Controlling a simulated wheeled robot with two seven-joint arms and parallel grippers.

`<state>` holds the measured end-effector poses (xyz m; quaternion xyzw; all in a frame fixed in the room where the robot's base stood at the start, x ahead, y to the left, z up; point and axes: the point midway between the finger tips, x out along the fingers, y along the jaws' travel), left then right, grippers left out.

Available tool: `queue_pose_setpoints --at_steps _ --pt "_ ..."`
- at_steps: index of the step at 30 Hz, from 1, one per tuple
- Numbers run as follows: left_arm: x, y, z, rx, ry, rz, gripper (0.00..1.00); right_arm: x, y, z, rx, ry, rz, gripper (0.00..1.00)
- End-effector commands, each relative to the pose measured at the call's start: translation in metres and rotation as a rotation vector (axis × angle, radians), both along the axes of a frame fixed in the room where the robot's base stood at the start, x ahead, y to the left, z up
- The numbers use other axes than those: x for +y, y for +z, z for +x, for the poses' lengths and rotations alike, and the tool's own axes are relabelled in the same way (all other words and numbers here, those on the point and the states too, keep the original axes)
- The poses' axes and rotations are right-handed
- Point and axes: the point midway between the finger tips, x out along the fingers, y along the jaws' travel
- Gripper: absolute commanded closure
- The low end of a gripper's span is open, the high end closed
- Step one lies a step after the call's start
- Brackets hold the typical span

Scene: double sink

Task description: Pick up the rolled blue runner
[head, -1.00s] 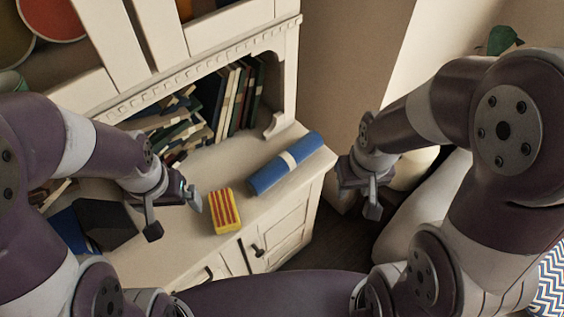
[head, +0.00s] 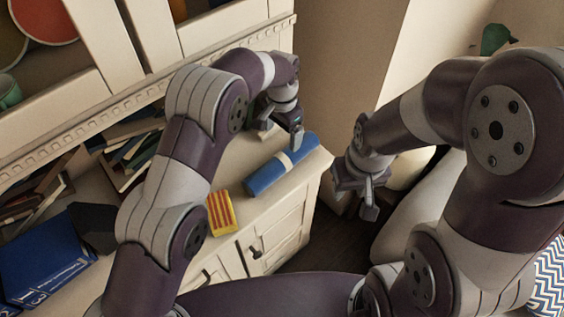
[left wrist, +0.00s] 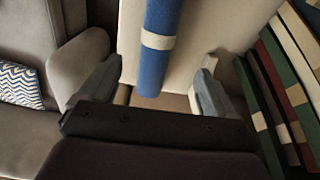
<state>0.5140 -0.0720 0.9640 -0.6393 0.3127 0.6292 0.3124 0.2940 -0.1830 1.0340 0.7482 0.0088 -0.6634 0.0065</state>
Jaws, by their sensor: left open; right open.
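The rolled blue runner (head: 268,178) lies on the cabinet top near its right end, with a pale band around its middle. It also shows in the left wrist view (left wrist: 155,67), running down between the two fingers. My left gripper (head: 282,136) is open above the runner's far side in the head view. In the left wrist view the left gripper's fingers (left wrist: 153,90) stand apart, one on each side of the roll. Whether they touch it I cannot tell. My right gripper (head: 362,191) is open and empty, to the right of the cabinet's end.
A yellow and red striped block (head: 222,213) sits on the cabinet top (head: 237,178) left of the runner. Books (left wrist: 283,90) stand in the cabinet's recess, close to my left gripper. A blue book (head: 45,262) lies farther left. A grey sofa (left wrist: 28,48) shows in the wrist view.

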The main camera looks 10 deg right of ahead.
Motion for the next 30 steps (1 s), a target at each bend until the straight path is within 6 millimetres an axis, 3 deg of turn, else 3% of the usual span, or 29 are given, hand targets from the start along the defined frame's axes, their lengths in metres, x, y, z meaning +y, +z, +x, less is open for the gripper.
queue_pose_setpoints --at_steps 3,6,14,19,22,28,29,30 --pt "0.002 -0.035 -0.003 0.015 -0.018 0.009 0.1 0.0 -0.025 0.0 0.0 0.0 0.0 0.56" --pt "0.003 -0.047 -0.004 0.016 -0.016 0.009 0.1 0.0 -0.011 0.0 0.001 0.0 0.0 0.56" --pt "0.002 -0.083 -0.004 0.014 -0.014 0.008 0.1 0.0 -0.001 0.0 0.0 0.0 0.0 0.56" --pt "0.001 -0.116 -0.005 0.013 -0.012 0.007 0.1 0.0 0.009 0.0 0.0 0.0 0.0 0.56" --pt "0.001 -0.126 -0.005 0.012 -0.012 0.007 0.1 0.0 0.009 0.0 0.0 0.0 0.0 0.56" --pt "0.001 -0.128 -0.005 0.011 -0.012 0.007 0.1 0.0 0.008 0.0 0.001 0.0 0.0 0.56" --pt "0.001 -0.128 -0.005 0.011 -0.012 0.007 0.16 0.0 0.008 0.0 0.0 0.0 0.0 0.56" --pt "0.001 -0.128 -0.005 0.011 -0.012 0.007 0.29 0.0 0.008 0.0 0.0 0.0 0.0 0.56"
